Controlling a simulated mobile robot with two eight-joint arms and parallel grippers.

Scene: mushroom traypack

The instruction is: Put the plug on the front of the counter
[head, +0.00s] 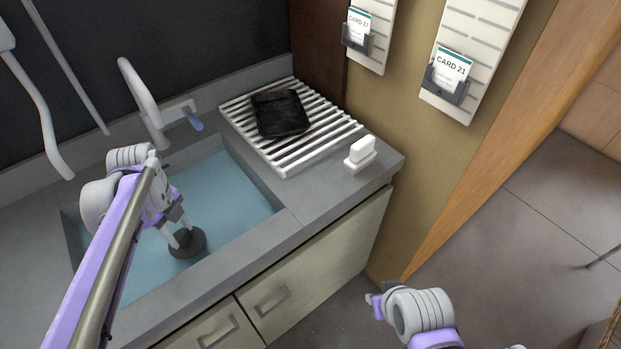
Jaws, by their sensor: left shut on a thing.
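The plug (188,244) is a dark, round disc with a raised middle, low in the sink basin at the blue water. My left gripper (180,238) reaches down into the sink and is shut on the plug's top. The counter (215,258) is grey, and its bare front strip runs along the near side of the sink.
A white slatted rack (330,133) holds a black item (280,113) right of the sink. A white block-shaped object (360,152) stands at the counter's right end. The faucet (143,95) rises behind the sink. Cabinet doors (320,265) are below the counter.

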